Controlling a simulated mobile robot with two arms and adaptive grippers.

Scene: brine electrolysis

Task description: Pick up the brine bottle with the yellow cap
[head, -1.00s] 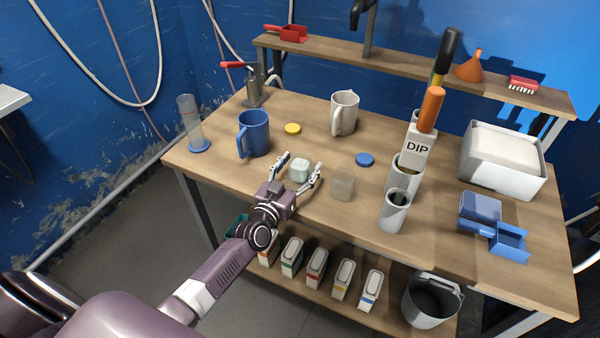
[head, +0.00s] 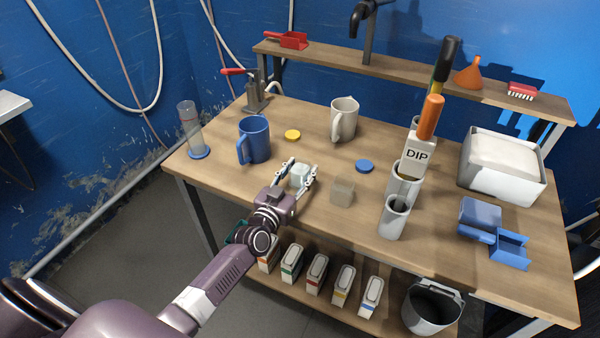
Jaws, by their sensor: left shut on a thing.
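My left gripper (head: 298,178) is shut on a small pale, bluish-white block-like container (head: 299,175) near the front of the wooden table. A finger lies on each side of it, and it appears to be at table level. No cap shows on it, and I cannot tell if it is the brine bottle. A yellow disc like a cap (head: 292,135) lies flat on the table behind it. A second small container, greyish and translucent (head: 342,193), stands to the right. A blue disc (head: 364,166) lies behind that one. My right gripper is not in view.
A blue mug (head: 254,140) stands just behind left of my gripper, and a white jug (head: 344,119) farther back. Grey tubes (head: 394,218) and a DIP holder (head: 417,154) stand to the right. Several cartons (head: 317,274) and a bucket (head: 431,305) are below.

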